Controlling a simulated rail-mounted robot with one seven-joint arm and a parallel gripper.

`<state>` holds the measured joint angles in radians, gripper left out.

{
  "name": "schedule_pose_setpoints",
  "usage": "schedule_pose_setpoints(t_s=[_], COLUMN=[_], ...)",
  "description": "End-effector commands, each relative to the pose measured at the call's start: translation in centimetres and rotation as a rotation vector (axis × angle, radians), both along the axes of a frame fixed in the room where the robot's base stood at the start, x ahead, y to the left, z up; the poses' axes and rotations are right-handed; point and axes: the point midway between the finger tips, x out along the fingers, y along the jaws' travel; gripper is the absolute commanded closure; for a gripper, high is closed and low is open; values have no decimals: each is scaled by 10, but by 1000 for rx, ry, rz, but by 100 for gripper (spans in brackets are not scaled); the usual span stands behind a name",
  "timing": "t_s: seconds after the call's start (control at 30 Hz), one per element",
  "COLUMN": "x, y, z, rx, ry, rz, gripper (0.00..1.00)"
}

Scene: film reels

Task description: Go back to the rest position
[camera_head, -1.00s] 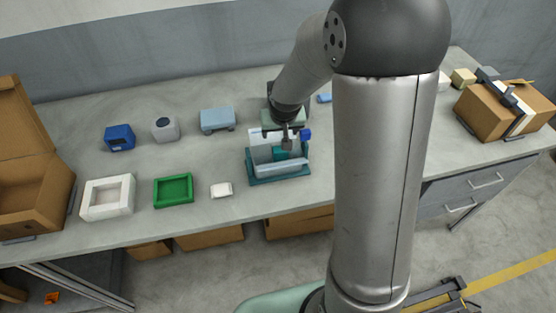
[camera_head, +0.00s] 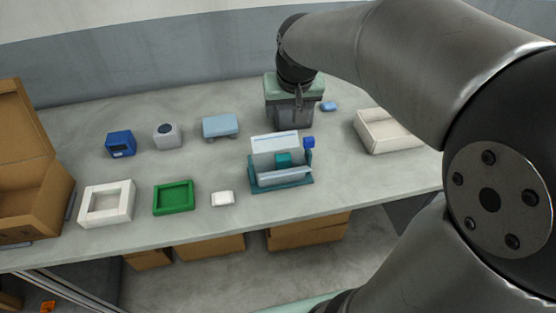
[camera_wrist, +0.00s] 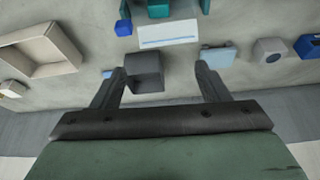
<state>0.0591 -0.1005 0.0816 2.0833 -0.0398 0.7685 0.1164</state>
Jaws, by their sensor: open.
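My gripper (camera_head: 291,120) hangs over the back of the table, behind the teal holder (camera_head: 285,186), with its fingers pointing down. In the wrist view, the two fingers of my gripper (camera_wrist: 161,70) stand wide apart. A dark grey box (camera_wrist: 146,72) shows between and beyond them; I cannot tell how close it is. The teal holder stands on the table, apart from my gripper, with a white panel (camera_head: 277,143), a teal block (camera_head: 284,159) and a blue piece (camera_head: 309,142). My arm crosses the right side of the head view and hides that end of the table.
A light blue box (camera_head: 220,124), a grey device (camera_head: 167,135) and a blue box (camera_head: 121,144) stand left of the holder. In front are a white tray (camera_head: 107,204), a green tray (camera_head: 173,198) and a small white block (camera_head: 223,198). A cream tray (camera_head: 385,131) stands right.

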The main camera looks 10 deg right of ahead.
Motion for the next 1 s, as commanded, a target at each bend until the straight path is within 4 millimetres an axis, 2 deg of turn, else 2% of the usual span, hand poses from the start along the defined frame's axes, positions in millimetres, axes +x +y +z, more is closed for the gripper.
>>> schedule_pose_setpoints(t_s=[0.53, 0.57, 0.67, 0.8, 0.9, 1.0], x=[-4, -13, -56, -129, -171, -196], y=[0, 0, -2, -3, -4, -4], z=[2, -1, -19, -52, -71, -83], rx=[0, -1, -5, -1, 6, 12], ry=[4, 17, 83, 200, 264, 306], rz=[1, 2, 15, 39, 54, 64], gripper=[31, 31, 31, 31, 31, 31])
